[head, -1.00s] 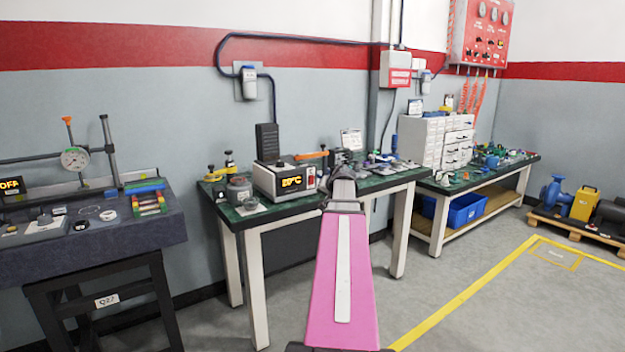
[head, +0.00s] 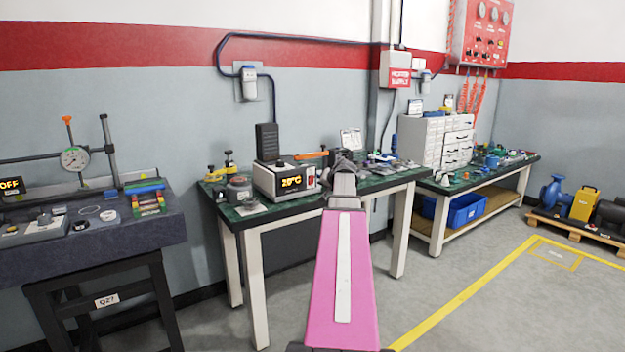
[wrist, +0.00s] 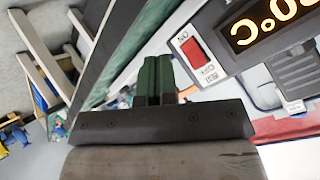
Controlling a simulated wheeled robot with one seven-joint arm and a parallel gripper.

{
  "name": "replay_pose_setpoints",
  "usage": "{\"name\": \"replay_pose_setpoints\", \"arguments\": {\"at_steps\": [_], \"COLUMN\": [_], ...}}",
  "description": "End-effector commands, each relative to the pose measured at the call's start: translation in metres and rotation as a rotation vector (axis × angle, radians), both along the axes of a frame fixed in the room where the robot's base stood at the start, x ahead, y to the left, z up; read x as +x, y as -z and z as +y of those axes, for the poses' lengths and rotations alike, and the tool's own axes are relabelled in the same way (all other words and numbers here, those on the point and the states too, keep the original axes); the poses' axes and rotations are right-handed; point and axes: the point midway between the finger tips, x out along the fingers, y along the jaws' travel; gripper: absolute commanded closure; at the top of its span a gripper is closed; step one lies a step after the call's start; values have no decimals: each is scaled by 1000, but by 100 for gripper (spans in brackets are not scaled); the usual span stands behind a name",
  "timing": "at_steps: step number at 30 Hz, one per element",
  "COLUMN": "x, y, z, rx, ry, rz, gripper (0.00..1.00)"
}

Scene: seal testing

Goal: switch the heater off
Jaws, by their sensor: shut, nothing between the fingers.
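The heater is a pale box (head: 262,181) with a dark front and a lit orange temperature reading, on the green-topped bench. Its red rocker switch (wrist: 192,53) sits beside the display in the wrist view, between an ON label and an OFF label (wrist: 208,74). I cannot tell which side is pressed. The switch is small in the head view (head: 311,176). My gripper (head: 344,158) is right of the heater in the head view. In the wrist view its green fingers (wrist: 155,62) are together and empty, left of the switch, with a visible gap between.
The green bench (head: 285,208) also carries small fittings, a yellow-handled tool and a sign card (head: 351,139). A dark upright block (head: 267,141) stands behind the heater. A granite table (head: 90,255) is at left. White drawers (head: 420,138) stand on the bench at right.

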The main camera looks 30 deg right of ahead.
Motion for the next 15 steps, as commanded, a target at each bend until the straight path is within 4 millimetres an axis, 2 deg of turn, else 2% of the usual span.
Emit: {"name": "replay_pose_setpoints", "arguments": {"at_steps": [1, 9, 15], "x": [9, 43, 58], "y": [-1, -5, -7], "z": [0, 2, 3], "rx": [-1, -2, 0], "ry": [-2, -1, 1], "rz": [-1, -1, 1], "gripper": [100, 100, 100]}}
